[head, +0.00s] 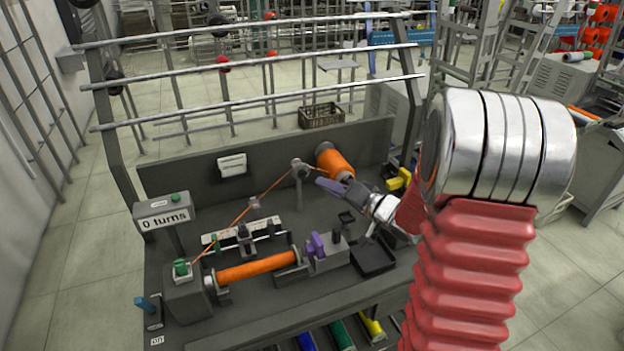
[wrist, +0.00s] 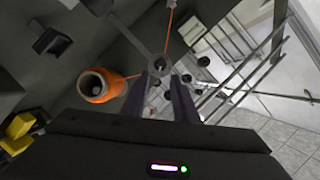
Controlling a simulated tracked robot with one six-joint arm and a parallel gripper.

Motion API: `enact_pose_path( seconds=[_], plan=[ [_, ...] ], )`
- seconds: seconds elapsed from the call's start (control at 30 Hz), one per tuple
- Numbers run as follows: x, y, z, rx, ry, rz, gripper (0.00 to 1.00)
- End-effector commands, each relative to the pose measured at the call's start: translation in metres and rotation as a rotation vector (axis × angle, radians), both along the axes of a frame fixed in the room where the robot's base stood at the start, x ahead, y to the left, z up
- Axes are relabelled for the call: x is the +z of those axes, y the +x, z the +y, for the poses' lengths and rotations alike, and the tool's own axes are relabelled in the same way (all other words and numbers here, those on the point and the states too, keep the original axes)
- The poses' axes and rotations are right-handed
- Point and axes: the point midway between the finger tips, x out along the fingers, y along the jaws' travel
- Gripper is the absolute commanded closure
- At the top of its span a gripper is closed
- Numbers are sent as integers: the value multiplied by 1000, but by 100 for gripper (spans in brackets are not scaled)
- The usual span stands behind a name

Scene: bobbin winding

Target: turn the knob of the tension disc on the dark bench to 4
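The tension disc (head: 300,166) is a small grey round part on a post on the dark bench (head: 210,305), with orange thread running to it. Its knob shows small in the head view; I cannot read its setting. In the wrist view the grey round part (wrist: 158,66) lies just beyond my fingertips. My gripper (head: 320,184) has dark purple fingers that point left towards the disc, close to its right side. The fingers (wrist: 168,74) are apart with a gap between them and nothing visible held. I cannot tell if they touch the knob.
An orange thread cone (head: 335,163) stands behind my gripper and also shows in the wrist view (wrist: 95,85). A bobbin wound in orange (head: 255,268), purple clamp (head: 316,245), black tray (head: 375,258) and "0 turns" counter (head: 164,213) are on the bench.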

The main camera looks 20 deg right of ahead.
Motion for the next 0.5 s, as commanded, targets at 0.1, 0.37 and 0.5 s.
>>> enact_pose_path(
  seconds=[0.1, 0.37, 0.5],
  plan=[
    [-5, 18, 7, 3, 0, 1, 73],
    [-15, 55, 19, 3, 1, 0, 73],
    [-18, 70, 24, 2, 0, 1, 73]
  ],
)
